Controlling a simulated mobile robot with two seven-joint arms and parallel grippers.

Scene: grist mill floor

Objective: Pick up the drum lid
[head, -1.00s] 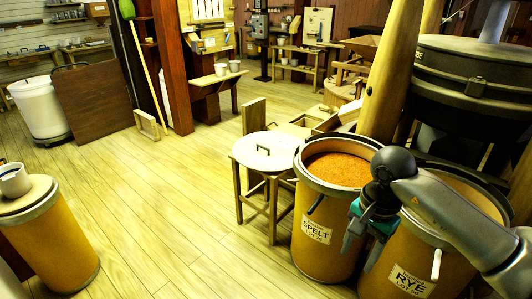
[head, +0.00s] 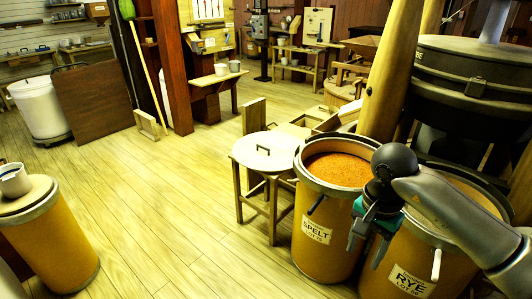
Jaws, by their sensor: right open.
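The drum lid (head: 283,157) is a pale round disc with a small dark handle (head: 263,149). It lies flat on a wooden stool (head: 273,205), left of the open spelt drum (head: 325,235). My right gripper (head: 369,250) is open, with its fingers pointing down in front of the spelt and rye drums. It is to the right of the lid and apart from it. My left gripper is not in view.
The spelt drum holds orange-brown grain (head: 338,169). The rye drum (head: 425,262) stands partly behind my right arm. The plank floor between is clear.

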